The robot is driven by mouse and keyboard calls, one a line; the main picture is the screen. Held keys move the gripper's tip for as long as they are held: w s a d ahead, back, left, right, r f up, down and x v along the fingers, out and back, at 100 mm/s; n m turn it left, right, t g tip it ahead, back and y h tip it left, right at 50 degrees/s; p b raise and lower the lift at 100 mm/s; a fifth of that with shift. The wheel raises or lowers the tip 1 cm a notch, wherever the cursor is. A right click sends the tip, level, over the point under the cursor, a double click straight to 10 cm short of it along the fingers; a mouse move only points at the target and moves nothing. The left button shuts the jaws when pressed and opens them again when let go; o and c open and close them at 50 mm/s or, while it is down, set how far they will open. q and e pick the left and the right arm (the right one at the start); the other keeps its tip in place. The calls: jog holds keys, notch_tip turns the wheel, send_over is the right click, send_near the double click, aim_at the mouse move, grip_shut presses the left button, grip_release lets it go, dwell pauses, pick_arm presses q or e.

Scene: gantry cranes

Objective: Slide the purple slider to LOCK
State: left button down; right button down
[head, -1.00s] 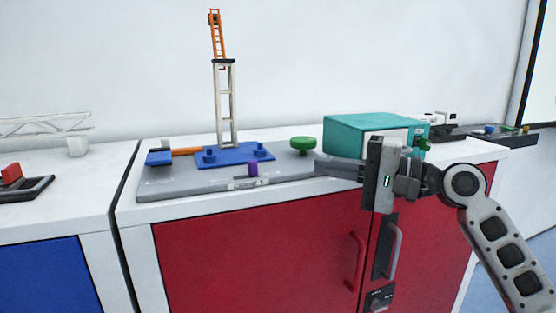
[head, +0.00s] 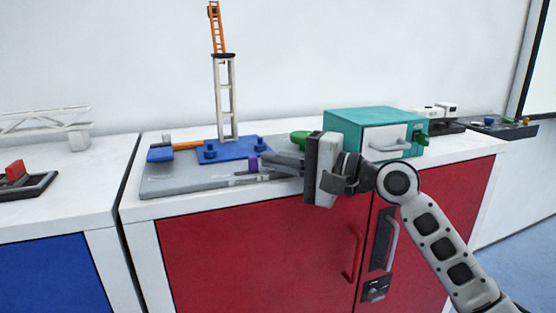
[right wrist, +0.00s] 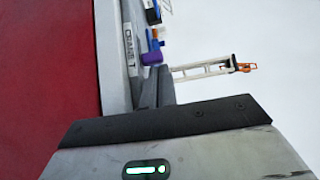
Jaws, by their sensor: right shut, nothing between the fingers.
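The purple slider (head: 253,164) stands upright at the front of the grey base plate (head: 185,181), just in front of the blue crane base. In the right wrist view the slider (right wrist: 152,58) shows beside a label reading "CRANE" and a further character. My right gripper (head: 268,162) is shut and empty. Its fingertips are at the slider's right side; I cannot tell whether they touch it. In the right wrist view the fingers (right wrist: 158,85) point at the slider. The LOCK marking cannot be read. My left gripper is not in view.
A white and orange crane tower (head: 225,98) rises from the blue base (head: 232,151). A green knob (head: 300,137) is partly hidden behind my gripper. A teal box (head: 365,122) stands to the right. The red cabinet front (head: 250,245) drops below the counter edge.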

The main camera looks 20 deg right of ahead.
aim_at(253, 164)
jog(key=shift+a+r+p, duration=0.1)
jog(key=shift+a+p, duration=0.15)
jog(key=shift+p, duration=0.1)
jog(key=shift+a+r+p, duration=0.15)
jog(key=shift+a+p, duration=0.85)
jog(key=shift+p, duration=0.05)
jog(key=shift+a, duration=0.2)
jog(key=shift+f, duration=0.25)
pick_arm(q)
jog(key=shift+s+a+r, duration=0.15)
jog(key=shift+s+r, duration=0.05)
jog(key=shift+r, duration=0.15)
pick_arm(e)
jog(key=shift+s, duration=0.1)
